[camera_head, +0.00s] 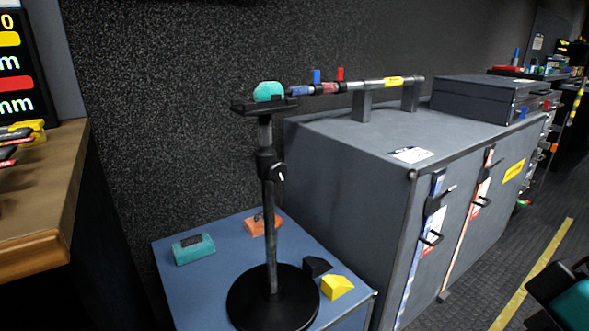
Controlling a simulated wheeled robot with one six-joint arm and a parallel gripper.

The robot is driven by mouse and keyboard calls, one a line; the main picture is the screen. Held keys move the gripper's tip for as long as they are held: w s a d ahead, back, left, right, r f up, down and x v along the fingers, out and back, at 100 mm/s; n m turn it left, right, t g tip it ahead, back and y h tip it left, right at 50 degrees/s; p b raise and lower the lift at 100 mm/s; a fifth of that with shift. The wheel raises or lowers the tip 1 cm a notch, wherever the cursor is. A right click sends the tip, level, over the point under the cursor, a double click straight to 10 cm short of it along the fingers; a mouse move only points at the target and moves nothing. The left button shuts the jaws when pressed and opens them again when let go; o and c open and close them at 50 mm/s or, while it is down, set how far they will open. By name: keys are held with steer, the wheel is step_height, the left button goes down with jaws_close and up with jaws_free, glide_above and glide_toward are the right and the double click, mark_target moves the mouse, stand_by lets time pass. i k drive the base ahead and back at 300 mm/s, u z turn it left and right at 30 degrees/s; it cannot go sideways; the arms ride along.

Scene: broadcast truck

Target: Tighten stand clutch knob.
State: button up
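A black stand (268,215) rises upright from a round black base (245,305) on a blue-topped table (180,290). The clutch knob (280,174) is a small dark knob with a white mark, on the right side of the collar (265,160) partway up the pole. I cannot tell from this view how tight it is. A flat dark head (262,105) tops the stand and carries a teal rounded piece (268,91). My gripper is not in view.
Teal (193,249), orange (261,224), black (316,266) and yellow (337,287) blocks lie around the base. A grey cabinet (350,190) stands close on the right, bearing a horizontal rod (370,84). A wooden counter (55,200) is at left. Open floor (475,280) shows right.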

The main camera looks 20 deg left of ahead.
mark_target(276, 171)
steer(key=z, duration=1.85)
steer(key=k, duration=0.9)
steer(key=u, duration=1.8)
steer(key=i, duration=0.5)
steer(key=z, duration=0.05)
